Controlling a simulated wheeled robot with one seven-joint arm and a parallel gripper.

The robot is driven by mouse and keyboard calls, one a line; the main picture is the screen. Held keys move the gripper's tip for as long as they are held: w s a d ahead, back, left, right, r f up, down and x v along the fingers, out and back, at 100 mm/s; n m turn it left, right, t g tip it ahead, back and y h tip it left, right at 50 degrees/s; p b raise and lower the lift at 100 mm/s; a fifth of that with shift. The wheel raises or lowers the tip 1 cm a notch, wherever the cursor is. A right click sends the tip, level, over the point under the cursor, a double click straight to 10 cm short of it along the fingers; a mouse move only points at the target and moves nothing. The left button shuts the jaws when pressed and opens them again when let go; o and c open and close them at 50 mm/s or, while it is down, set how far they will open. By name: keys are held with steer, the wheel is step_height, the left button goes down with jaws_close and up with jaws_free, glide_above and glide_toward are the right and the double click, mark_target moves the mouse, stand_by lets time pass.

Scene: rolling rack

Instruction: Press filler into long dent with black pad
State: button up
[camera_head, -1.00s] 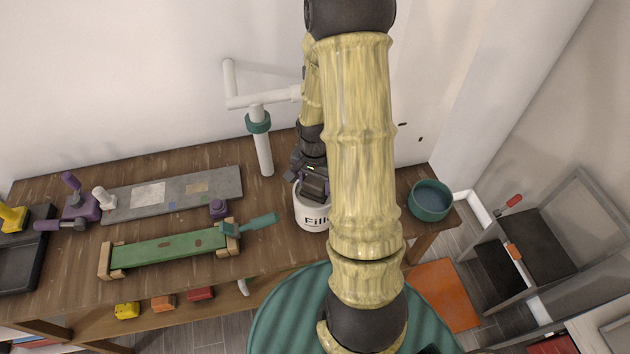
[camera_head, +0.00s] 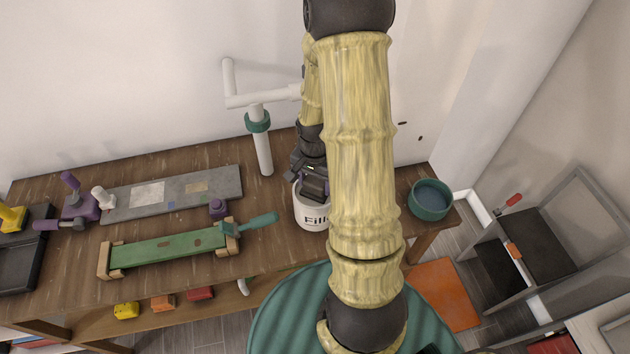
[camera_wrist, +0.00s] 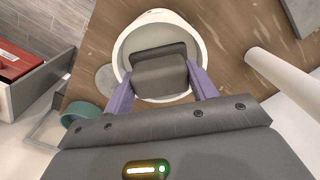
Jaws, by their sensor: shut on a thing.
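My gripper (camera_wrist: 161,80) points down into the white filler tub (camera_head: 312,219), its purple fingers shut on the black pad (camera_wrist: 160,72). In the wrist view the dark pad sits inside the tub's round rim (camera_wrist: 121,52). The pad hides most of the inside, so I cannot tell whether it touches filler. In the head view my gripper (camera_head: 314,184) is at the tub's mouth, and my arm covers the tub's right side. The green board (camera_head: 170,250) lies left of the tub between wooden end blocks. Small brown dent marks (camera_head: 194,243) show on it.
A green-handled tool (camera_head: 262,222) lies by the board's right end. A white post (camera_head: 263,152) stands behind the tub. A grey plank (camera_head: 226,186) and purple tools (camera_head: 78,207) are at the left. A teal bowl (camera_head: 430,199) stands at the right table edge.

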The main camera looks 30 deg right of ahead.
mark_target(315, 182)
steer(key=shift+s+f, duration=0.1)
steer(key=shift+f, duration=0.3)
stand_by(1.4)
steer(key=shift+r, duration=0.1)
steer(key=shift+r+p, duration=2.65)
steer(key=shift+r, duration=0.85)
